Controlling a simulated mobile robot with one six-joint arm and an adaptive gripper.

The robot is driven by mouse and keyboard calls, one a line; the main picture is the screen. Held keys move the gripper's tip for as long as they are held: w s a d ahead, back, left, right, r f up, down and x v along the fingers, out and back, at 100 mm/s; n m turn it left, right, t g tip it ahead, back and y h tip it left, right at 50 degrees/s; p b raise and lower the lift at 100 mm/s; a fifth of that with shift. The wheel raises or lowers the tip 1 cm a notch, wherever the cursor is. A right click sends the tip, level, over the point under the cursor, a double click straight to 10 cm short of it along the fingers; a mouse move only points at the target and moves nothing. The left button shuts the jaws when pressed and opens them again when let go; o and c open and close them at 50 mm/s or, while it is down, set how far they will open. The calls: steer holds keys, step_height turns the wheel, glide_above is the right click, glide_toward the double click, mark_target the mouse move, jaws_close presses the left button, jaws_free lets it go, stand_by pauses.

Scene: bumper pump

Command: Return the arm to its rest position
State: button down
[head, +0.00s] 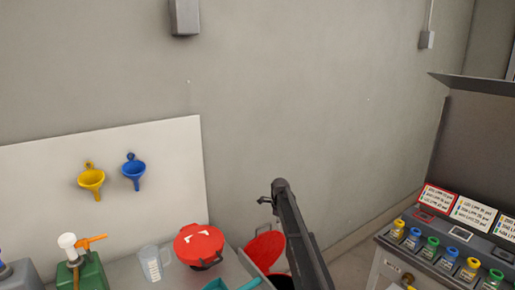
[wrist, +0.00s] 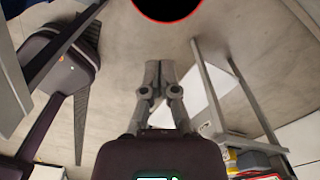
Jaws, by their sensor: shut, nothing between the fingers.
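My gripper (wrist: 160,74) shows in the middle of the wrist view with its two grey fingers together and nothing between them. It hangs in free air above the floor (wrist: 115,75). In the head view my dark arm rises from the bottom centre, and the small gripper (head: 264,200) shows at the left of its upper end, in front of the grey wall. The fingertips are too small there to make out.
A red-lidded pot (head: 199,246), a clear measuring jug (head: 154,263) and a green can (head: 84,272) stand on the bench at left. A red open lid (head: 265,250) is close behind my arm. A cabinet with several coloured bottles (head: 432,243) stands at right.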

steer(key=s+d+n, duration=0.2)
steer(key=s+n, duration=0.5)
steer(key=s, duration=0.7)
steer(key=s+d+r+n+p, duration=0.1)
steer(key=s+d+n, duration=0.2)
steer(key=s+n, duration=0.5)
steer(key=s+d+r+n+p, duration=0.1)
steer(key=s+n, duration=0.7)
steer(key=s, duration=1.2)
steer(key=shift+d, duration=0.85)
steer(key=c, duration=1.4)
jaws_free()
